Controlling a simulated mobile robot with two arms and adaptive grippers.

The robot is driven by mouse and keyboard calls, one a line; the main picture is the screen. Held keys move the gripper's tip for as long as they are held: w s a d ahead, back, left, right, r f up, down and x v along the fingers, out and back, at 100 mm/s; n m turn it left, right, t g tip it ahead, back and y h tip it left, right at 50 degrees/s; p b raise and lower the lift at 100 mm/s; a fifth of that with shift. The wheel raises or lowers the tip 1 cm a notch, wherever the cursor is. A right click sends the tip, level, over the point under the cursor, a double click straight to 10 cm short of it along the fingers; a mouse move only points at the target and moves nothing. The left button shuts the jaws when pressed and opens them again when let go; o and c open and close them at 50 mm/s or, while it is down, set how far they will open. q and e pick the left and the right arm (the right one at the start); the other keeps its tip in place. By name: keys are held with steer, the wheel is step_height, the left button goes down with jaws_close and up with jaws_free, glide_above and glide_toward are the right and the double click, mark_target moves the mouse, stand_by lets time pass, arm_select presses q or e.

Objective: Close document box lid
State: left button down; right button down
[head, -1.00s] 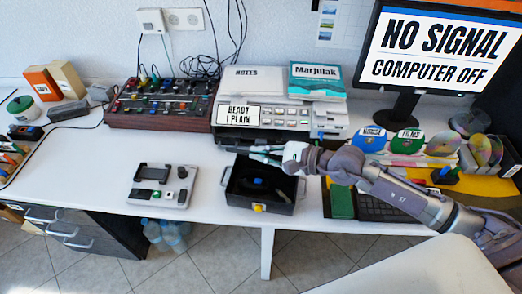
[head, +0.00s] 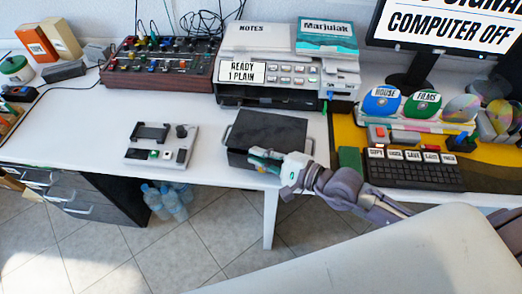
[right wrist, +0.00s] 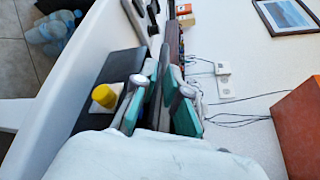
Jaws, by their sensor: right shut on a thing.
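The dark document box stands on the white table in the head view, and its front wall (head: 240,161) faces me. Its grey lid (head: 268,131) lies over the top and covers the opening. Whether a small gap is left at the front edge I cannot tell. My right gripper (head: 260,160) is at the box's front edge, with its fingers shut on the lid. In the right wrist view the green fingers (right wrist: 156,92) are beside the box's yellow latch (right wrist: 104,96). My left gripper is not in view.
A printer (head: 278,70) stands behind the box. A grey device (head: 162,145) lies to its left with free table between. A keyboard (head: 415,172) and a green block (head: 349,161) are to its right. The table's front edge is close before the box.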

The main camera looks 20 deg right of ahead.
steer(key=shift+s+f, duration=0.1)
steer(key=shift+f, duration=0.45)
steer(key=c, duration=1.3)
jaws_free()
steer(key=shift+c, duration=0.2)
steer(key=shift+r, duration=0.1)
steer(key=v, duration=1.1)
steer(key=shift+s+d, duration=0.3)
steer(key=shift+r, duration=0.15)
